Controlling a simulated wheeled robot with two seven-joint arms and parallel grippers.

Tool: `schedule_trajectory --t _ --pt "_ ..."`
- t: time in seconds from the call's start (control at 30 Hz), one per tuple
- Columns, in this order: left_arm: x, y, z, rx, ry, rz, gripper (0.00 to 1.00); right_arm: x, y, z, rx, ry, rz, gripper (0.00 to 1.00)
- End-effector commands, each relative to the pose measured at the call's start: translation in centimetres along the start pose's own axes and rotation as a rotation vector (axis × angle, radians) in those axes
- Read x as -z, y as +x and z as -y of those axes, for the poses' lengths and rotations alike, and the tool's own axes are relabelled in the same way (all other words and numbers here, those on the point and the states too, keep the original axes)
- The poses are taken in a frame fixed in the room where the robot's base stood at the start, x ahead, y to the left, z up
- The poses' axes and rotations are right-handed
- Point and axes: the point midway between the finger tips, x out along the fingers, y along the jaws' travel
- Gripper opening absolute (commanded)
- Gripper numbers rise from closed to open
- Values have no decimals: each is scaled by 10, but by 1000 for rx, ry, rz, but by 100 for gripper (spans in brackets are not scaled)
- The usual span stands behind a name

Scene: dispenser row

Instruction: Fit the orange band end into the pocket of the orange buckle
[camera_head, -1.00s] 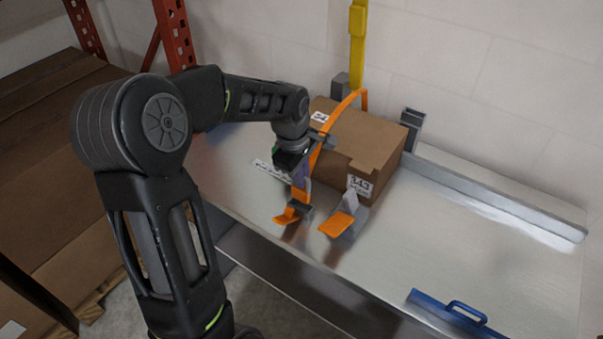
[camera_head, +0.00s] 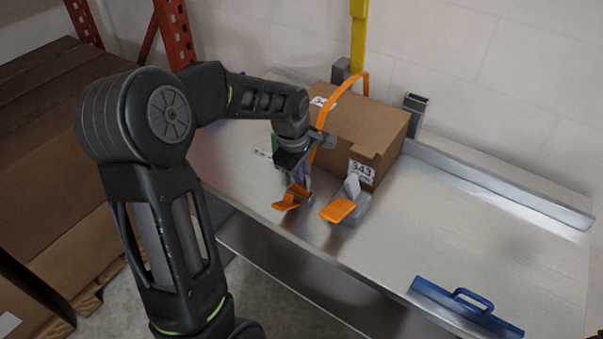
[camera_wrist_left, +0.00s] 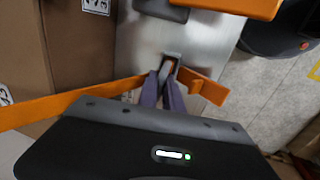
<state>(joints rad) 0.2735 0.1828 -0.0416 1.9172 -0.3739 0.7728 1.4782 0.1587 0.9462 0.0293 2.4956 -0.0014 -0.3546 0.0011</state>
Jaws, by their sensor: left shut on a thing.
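The orange band (camera_head: 327,117) arches over the front of a cardboard box and comes down to my left gripper (camera_head: 303,186). My left gripper is shut on the band just above its end, low over the metal table. The orange band end (camera_head: 287,202) sticks out to the left of the fingertips; in the wrist view it shows to the right of the fingers (camera_wrist_left: 204,86). The orange buckle (camera_head: 338,210), with a grey body and upright grey tab, sits on the table just right of the gripper, apart from the band end. The pocket opening cannot be made out.
The cardboard box (camera_head: 362,128) stands right behind the gripper and buckle. A blue handled plate (camera_head: 466,305) lies at the table's front right edge. A metal rail (camera_head: 500,186) runs along the back. The metal table (camera_head: 450,235) is bare between them.

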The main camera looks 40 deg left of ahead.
Motion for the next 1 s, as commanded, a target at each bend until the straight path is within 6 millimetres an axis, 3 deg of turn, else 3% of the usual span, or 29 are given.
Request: schedule_trajectory --t 0.27,0.3,0.6,1.0 --pt "0 0 0 0 0 0 0 0 0 0 0 0 0 36" --pt "0 0 0 0 0 0 12 0 0 0 0 0 0 36" --pt "0 0 0 0 0 0 35 0 0 0 0 0 0 36" --pt "0 -10 -1 -2 0 -1 35 0 1 0 0 0 0 36"
